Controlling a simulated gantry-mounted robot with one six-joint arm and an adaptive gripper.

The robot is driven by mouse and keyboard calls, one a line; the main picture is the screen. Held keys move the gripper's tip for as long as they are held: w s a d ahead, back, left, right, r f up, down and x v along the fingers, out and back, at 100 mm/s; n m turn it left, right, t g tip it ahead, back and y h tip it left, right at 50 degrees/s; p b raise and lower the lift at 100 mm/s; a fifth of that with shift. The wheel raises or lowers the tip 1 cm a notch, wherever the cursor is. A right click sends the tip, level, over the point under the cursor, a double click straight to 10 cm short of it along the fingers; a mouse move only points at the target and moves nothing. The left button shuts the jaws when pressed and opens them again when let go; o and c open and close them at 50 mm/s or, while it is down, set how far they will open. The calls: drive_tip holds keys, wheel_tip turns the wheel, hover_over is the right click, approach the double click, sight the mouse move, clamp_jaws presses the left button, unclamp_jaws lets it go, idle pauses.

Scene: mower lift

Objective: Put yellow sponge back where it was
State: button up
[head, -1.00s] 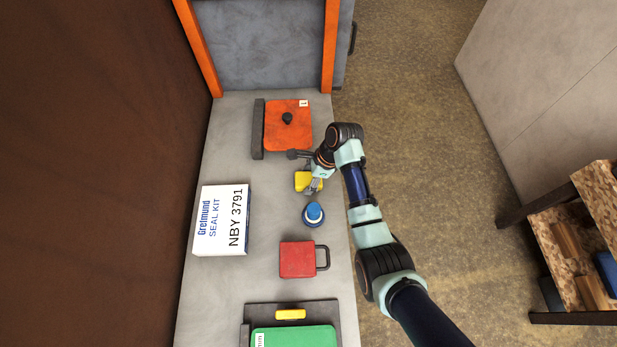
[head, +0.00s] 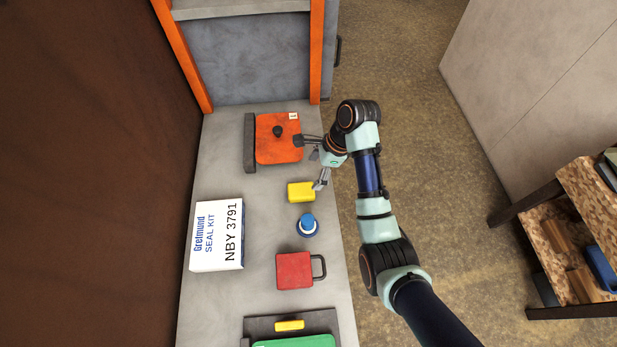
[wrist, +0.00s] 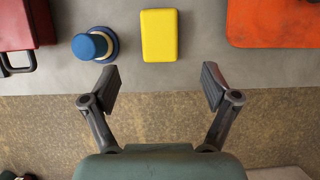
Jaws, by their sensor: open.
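The yellow sponge (head: 300,192) is a small block lying flat on the grey bench, between the orange lidded box and the blue knob. In the wrist view the sponge (wrist: 159,35) lies beyond my fingertips, in line with the gap between them. My gripper (head: 311,162) is at the bench's right edge, just right of the sponge. In the wrist view my gripper (wrist: 160,88) is wide open and empty, with its fingers apart from the sponge.
The orange box (head: 277,138) is above the sponge, the blue knob (head: 307,225) below it. A red box with a handle (head: 294,270), a white seal kit box (head: 217,236) and a green item (head: 295,341) also occupy the bench (head: 225,300). Bare bench lies left of the sponge.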

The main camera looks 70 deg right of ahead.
drive_tip(key=shift+s+r, duration=0.15)
drive_tip(key=shift+r, duration=0.1)
drive_tip(key=w+a+r+n+t+h, duration=0.2)
drive_tip(key=w+a+r+n, duration=0.1)
drive_tip(key=w+a+n, duration=0.75)
drive_tip(key=w+a+r+n+t+h, duration=0.1)
drive_tip(key=w+a+r+n+t, duration=0.15)
drive_tip(key=w+a+n, duration=0.75)
drive_tip(key=s+a+r+n+t, duration=0.2)
drive_tip(key=a+r+n, duration=0.3)
drive_tip(key=a, duration=0.5)
drive_tip(key=s+a+r+n+t+y, duration=0.1)
drive_tip(key=s+a+r+n, duration=0.4)
drive_tip(key=a, duration=0.6)
drive_tip(key=shift+r+n+t, duration=0.45)
drive_tip(key=shift+r+t, duration=0.05)
drive_tip(key=shift+t, duration=0.15)
drive_tip(key=shift+s, duration=0.1)
